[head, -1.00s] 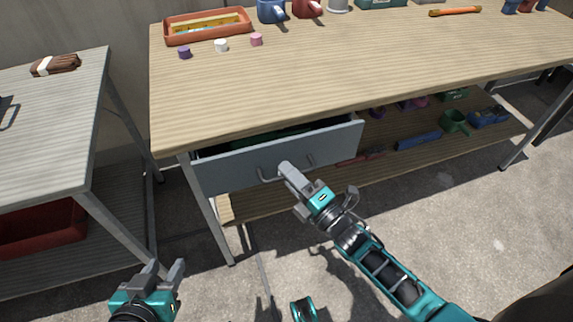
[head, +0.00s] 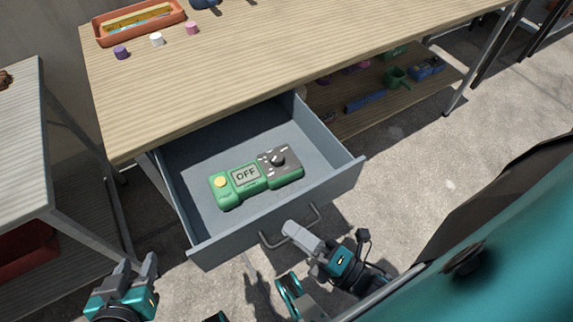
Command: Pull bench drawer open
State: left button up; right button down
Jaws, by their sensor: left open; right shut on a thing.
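The grey bench drawer (head: 278,218) stands well out from under the wooden bench top (head: 250,65), with its inside in full view. A green and dark grey device (head: 255,177) with a display reading OFF lies in it. My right gripper (head: 292,232) is shut on the drawer's bar handle (head: 315,217), at the middle of the drawer front. My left gripper (head: 133,270) is open and empty, low at the left, apart from the drawer and the bench.
An orange tray (head: 102,40) and several small caps, one of them white (head: 157,40), sit on the bench top. A lower shelf (head: 385,110) holds a green scoop (head: 397,77) and other items. A side table (head: 25,150) stands at the left. Concrete floor is clear at the right.

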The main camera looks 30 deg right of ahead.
jog(key=shift+s, duration=0.35)
jog(key=c, duration=1.2)
grip_release()
jog(key=shift+o, duration=0.2)
jog(key=shift+s, duration=0.1)
jog(key=v, duration=1.2)
jog(key=shift+s+d+b, duration=0.25)
jog(key=shift+s+b, duration=0.1)
jog(key=shift+b, duration=0.1)
jog(key=shift+f, duration=0.15)
